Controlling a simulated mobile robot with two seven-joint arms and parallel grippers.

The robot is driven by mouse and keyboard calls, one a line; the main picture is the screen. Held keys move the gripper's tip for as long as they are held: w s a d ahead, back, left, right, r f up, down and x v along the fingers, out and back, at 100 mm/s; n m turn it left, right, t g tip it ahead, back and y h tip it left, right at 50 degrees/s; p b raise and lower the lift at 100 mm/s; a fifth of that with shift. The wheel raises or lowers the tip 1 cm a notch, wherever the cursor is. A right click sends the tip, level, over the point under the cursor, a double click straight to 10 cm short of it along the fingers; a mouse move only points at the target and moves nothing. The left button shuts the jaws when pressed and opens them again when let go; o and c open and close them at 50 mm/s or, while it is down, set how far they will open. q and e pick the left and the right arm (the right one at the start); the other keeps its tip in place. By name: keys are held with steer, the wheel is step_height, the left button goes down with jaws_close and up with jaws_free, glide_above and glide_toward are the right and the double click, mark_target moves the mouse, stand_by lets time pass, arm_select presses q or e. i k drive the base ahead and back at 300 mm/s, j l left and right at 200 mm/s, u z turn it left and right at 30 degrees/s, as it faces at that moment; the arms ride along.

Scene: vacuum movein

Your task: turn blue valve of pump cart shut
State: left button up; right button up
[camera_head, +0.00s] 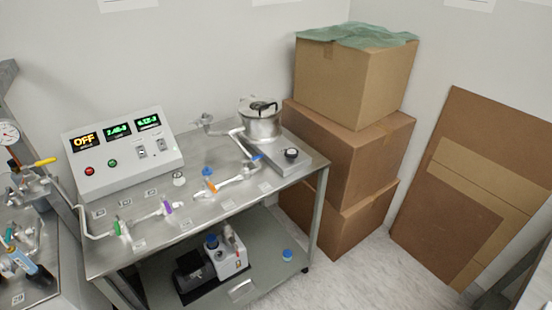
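The pump cart (200,205) is a metal table with pipework along its top. A small blue valve handle (256,157) sits on the pipe just below the metal pot (262,122). It is too small to tell its exact angle. Another small blue piece (207,171) shows just above the orange valve handle (211,186). A purple valve (168,207) and a green valve (117,227) are further left on the same pipework. Neither of my grippers is in view.
A control box (120,150) reading OFF stands at the cart's back left. A pump (227,258) and a blue cap (287,255) are on the lower shelf. Stacked cartons (350,140) stand close on the right. Another bench with a gauge (8,132) is at far left.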

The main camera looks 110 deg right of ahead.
mark_target(244, 162)
steer(key=z, duration=3.65)
steer(key=i+l, duration=0.15)
steer(key=l, duration=0.2)
steer(key=i+l, duration=0.2)
steer(key=l, duration=0.15)
steer(key=i+l, duration=0.15)
steer(key=l, duration=0.2)
steer(key=i+l+u, duration=0.15)
steer(key=l+u, duration=0.25)
steer(key=i+l+u, duration=0.1)
steer(key=l+u, duration=0.15)
steer(key=u, duration=0.15)
